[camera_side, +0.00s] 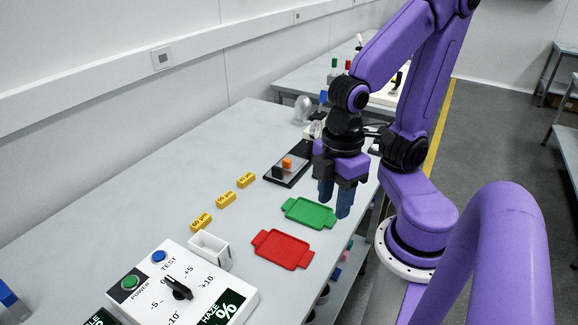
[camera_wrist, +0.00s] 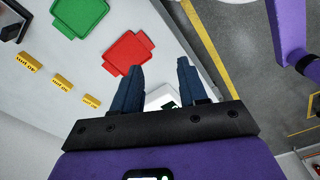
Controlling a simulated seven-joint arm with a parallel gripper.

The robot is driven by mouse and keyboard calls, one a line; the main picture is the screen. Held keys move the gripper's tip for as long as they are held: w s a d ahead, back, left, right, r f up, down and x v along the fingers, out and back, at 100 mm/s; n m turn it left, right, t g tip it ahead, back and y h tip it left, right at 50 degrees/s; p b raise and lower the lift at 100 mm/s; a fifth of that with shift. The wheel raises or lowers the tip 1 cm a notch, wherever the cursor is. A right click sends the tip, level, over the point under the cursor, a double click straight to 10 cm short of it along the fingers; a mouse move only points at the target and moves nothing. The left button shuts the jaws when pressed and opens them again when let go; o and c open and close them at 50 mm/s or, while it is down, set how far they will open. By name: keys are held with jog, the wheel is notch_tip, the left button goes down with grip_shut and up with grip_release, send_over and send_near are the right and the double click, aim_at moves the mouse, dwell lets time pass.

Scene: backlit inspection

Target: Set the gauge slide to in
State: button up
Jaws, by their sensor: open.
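A dark flat device (camera_side: 288,176) with a small orange block (camera_side: 287,163) on it lies on the bench; it looks like the gauge with its slide, but I see no in or out marking. Its dark edge shows at the upper left in the wrist view (camera_wrist: 10,32). My gripper (camera_side: 335,200) is open, with nothing seen between its blue fingers. It hangs to the right of the device, close to the green tray in the side view. In the wrist view the fingers (camera_wrist: 159,68) appear beside the red tray.
A green tray (camera_side: 310,213) and a red tray (camera_side: 282,249) lie on the bench. Several yellow blocks (camera_side: 225,199) stand in a row to their left. A white control box (camera_side: 215,285) with a black knob and a white open holder (camera_side: 209,249) are nearer.

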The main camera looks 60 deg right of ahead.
jog(key=shift+c, duration=0.2)
dwell(0.3)
jog(key=w+d+r+m, duration=0.1)
jog(key=w+m, duration=0.3)
jog(key=w, duration=0.6)
jog(key=m, duration=0.9)
send_over(277, 168)
notch_tip(277, 168, down, 17)
jog(key=shift+d+r, duration=0.1)
grip_shut()
